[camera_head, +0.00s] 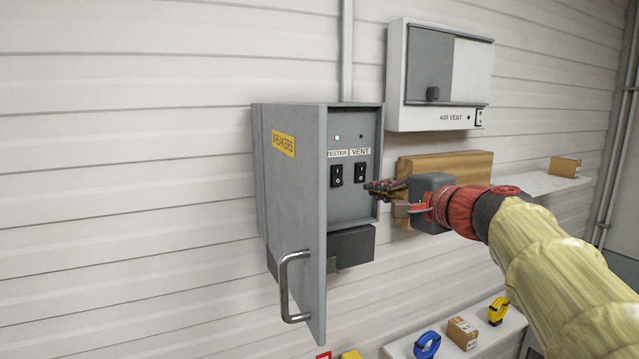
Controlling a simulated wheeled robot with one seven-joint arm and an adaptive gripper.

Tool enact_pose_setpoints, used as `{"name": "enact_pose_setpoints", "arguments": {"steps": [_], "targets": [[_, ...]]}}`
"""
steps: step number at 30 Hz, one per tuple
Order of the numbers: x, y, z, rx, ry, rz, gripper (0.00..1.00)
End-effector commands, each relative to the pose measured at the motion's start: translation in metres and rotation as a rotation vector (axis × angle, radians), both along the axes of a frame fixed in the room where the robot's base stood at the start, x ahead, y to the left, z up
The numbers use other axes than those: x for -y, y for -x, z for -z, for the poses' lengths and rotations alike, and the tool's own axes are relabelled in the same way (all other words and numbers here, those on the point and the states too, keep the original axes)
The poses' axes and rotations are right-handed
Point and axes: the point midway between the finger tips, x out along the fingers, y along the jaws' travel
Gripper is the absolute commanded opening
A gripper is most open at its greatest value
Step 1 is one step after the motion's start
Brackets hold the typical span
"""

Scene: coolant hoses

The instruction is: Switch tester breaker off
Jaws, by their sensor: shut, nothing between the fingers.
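The grey breaker box (353,208) is on the wall, with its door (300,215) swung open towards me. The door has a yellow BREAKERS label (283,144) and a metal handle (285,285).
An AIR VENT unit (440,75) is on the wall at upper right. A wooden block (445,165) is behind my gripper. A shelf (530,184) at right holds a small box (565,166). A lower shelf holds a blue ring (427,345), a carton (462,333) and a yellow item (498,311).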

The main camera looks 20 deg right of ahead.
Motion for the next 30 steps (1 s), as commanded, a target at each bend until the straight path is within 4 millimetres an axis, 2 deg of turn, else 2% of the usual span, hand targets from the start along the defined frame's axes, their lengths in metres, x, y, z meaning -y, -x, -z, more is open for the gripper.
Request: {"name": "enact_pose_setpoints", "arguments": {"steps": [5, 8, 24, 30], "targets": [[0.000, -0.003, 0.000, -0.001, 0.001, -0.001, 0.00], [-0.001, -0.012, 0.001, -0.002, 0.001, -0.003, 0.00], [-0.005, -0.110, 0.013, -0.004, 0.000, -0.003, 0.00], [-0.005, -0.132, 0.016, -0.003, 0.002, -0.002, 0.00]]}}
